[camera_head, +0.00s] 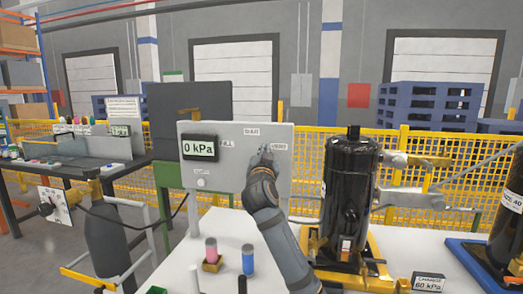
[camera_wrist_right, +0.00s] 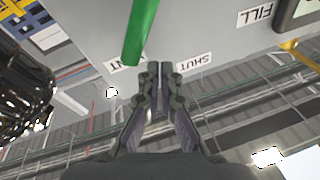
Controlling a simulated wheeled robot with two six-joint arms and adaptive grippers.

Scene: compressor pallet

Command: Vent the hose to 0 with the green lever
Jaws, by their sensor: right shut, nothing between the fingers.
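The grey panel (camera_head: 240,190) stands at the middle of the head view. Its display (camera_head: 199,147) reads 0 kPa. The green lever (camera_wrist_right: 141,30) shows in the right wrist view, with its end by the VENT label (camera_wrist_right: 127,61) and apart from the SHUT label (camera_wrist_right: 193,62). In the head view my right gripper hides the lever. My right gripper (camera_head: 265,152) is in front of the panel's right part, near the VENT label (camera_head: 279,147). In the right wrist view its fingers (camera_wrist_right: 155,70) are together and empty, just beside the lever's end. My left gripper is not in view.
A black compressor (camera_head: 350,185) stands on a yellow base right of my right arm. A sign (camera_head: 428,282) reads 60 kPa. A yellow fence (camera_head: 305,160) runs behind.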

